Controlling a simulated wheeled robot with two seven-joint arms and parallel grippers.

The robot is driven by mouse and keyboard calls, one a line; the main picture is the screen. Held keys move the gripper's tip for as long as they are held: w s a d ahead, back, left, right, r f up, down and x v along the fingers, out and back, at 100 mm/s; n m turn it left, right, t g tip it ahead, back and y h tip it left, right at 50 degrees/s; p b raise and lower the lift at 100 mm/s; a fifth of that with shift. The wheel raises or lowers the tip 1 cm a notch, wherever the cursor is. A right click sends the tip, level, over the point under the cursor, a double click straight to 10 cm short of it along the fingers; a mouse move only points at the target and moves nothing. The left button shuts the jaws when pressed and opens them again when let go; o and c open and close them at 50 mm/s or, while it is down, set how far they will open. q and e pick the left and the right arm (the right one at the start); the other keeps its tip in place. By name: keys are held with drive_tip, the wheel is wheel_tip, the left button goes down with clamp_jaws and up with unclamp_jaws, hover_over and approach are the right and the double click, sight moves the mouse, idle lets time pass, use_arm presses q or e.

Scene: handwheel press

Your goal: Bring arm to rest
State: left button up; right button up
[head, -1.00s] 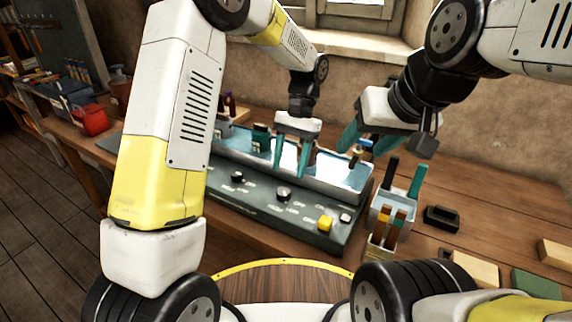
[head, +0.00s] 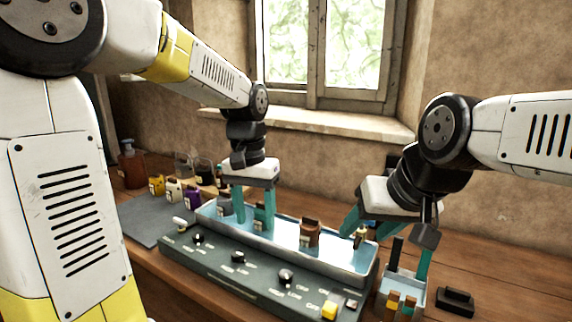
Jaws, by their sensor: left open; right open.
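My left gripper (head: 249,210) is open, with its teal fingers pointing down over the left part of a long light-blue tray (head: 345,265). A grey-blue bottle lies close to its left finger; I cannot tell whether they touch. My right gripper (head: 362,229) is open, with its teal fingers pointing down near the tray's right end. A small bottle (head: 360,237) with a dark cap shows between its fingers or just behind them. A brown bottle (head: 310,233) stands in the tray between the two grippers. Both arms reach in above the bench.
A green control panel (head: 262,285) with black knobs and a yellow button (head: 330,310) runs along the tray's front. A holder (head: 402,283) with upright tools stands to its right, beside a black block (head: 455,301). Several small bottles (head: 174,190) stand at the back left. The window is behind.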

use_arm(q)
drive_tip(key=s+a+r+n+t, duration=0.1)
drive_tip(key=s+a+r+t, duration=0.1)
drive_tip(key=s, duration=0.4)
drive_tip(key=s+a+r+n+t+h, duration=0.1)
drive_tip(key=s+a+r+n+t, duration=0.1)
drive_tip(key=s+a+t, duration=0.2)
drive_tip(key=shift+s+a+r+h, duration=0.2)
drive_tip(key=shift+s+a+h, duration=0.1)
drive_tip(key=shift+s+a, duration=0.55)
